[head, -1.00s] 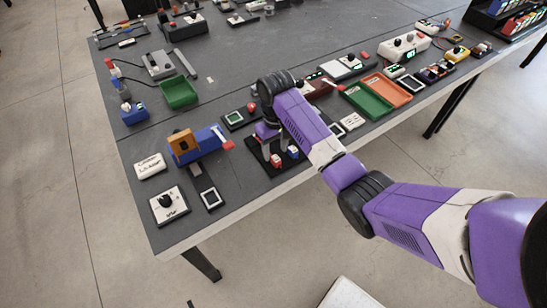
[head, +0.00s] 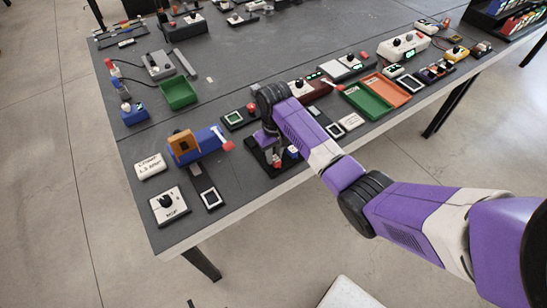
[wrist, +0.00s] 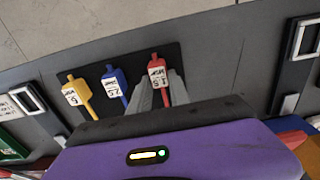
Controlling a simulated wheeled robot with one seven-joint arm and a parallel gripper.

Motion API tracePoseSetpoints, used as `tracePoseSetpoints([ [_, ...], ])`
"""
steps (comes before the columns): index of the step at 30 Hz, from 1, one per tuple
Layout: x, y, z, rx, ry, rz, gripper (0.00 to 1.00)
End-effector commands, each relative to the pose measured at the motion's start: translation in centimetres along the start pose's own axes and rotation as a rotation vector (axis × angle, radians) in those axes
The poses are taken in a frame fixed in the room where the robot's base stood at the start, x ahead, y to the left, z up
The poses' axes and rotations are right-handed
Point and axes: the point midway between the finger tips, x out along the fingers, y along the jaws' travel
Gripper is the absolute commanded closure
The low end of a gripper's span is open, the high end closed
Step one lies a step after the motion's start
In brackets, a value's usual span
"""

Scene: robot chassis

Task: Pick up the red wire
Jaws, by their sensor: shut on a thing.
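The red wire (wrist: 157,74), with a white label reading about 1.5, stands in a dark holder board (wrist: 135,58) in the wrist view. My gripper (wrist: 160,92) is shut on the red wire, one grey finger on each side of it. A blue wire (wrist: 114,82) and a yellow wire (wrist: 77,92), both with white labels, stand left of it, apart from the fingers. In the head view my gripper (head: 274,159) is down at the board near the table's front edge and partly hides the wires.
A blue device with an orange block (head: 184,147) stands left of my gripper on the grey table (head: 240,70). A green tray (head: 368,101) and an orange tray (head: 389,89) lie to the right. Small framed panels flank the holder (wrist: 303,40).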

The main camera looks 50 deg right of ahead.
Motion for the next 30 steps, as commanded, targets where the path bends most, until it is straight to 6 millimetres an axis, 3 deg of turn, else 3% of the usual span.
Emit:
tracePoseSetpoints([
  [6, -0.4, 0.0, 0.0, 0.000, 0.001, 0.000, 1.00],
  [11, -1.9, 0.0, -0.1, -0.001, 0.003, 0.000, 1.00],
  [17, -6.1, 0.0, -0.1, 0.000, 0.006, 0.000, 1.00],
  [24, -12.6, 0.0, -0.1, 0.000, 0.003, 0.001, 1.00],
  [30, -15.5, 0.2, -0.2, 0.002, 0.004, 0.002, 1.00],
])
